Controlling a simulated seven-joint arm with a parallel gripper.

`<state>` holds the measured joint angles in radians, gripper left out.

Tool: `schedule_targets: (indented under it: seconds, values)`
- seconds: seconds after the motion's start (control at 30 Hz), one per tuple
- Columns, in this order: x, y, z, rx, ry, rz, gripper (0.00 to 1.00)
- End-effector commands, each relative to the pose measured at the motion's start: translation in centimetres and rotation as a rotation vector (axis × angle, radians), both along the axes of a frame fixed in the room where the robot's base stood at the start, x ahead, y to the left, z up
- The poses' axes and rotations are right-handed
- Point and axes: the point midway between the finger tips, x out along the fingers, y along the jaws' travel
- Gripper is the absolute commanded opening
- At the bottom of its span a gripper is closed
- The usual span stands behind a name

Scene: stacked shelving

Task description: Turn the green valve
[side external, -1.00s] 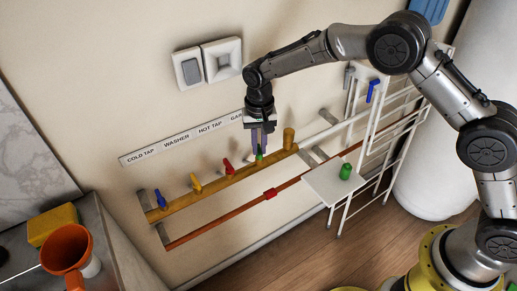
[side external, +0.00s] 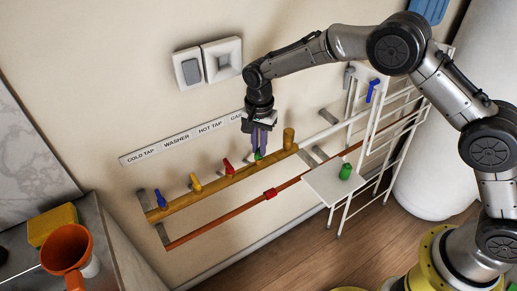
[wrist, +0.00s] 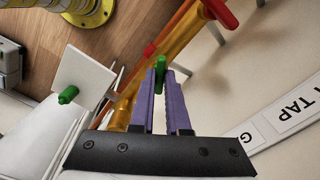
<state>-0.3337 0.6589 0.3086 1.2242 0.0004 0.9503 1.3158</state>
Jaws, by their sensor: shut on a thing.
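The green valve (side external: 258,156) sits on the brass pipe (side external: 222,181), to the right of the red valve (side external: 228,167). My gripper (side external: 259,152) points down at it from above, with its purple fingers around the handle. In the wrist view the green valve (wrist: 160,68) shows as a small green handle between the fingertips (wrist: 160,74). My gripper is shut on this handle. The fingers partly hide the valve in the side view.
Yellow (side external: 195,183) and blue (side external: 160,199) valves stand further left on the pipe. A white shelf (side external: 325,186) with another green piece (side external: 345,171) is to the right, by a white rack (side external: 387,150). An orange mug (side external: 66,247) and yellow sponge (side external: 52,225) sit at lower left.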

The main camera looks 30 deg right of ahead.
Motion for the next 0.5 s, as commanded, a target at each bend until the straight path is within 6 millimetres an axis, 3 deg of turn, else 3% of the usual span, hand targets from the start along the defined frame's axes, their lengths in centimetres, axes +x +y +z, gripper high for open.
schedule_targets:
  seconds: [0.3, 0.5]
  values:
    - [0.10, -0.06, 0.19, 0.000, -0.004, -0.020, 0.00]
    - [0.10, -0.06, 0.21, 0.000, -0.004, -0.199, 0.00]
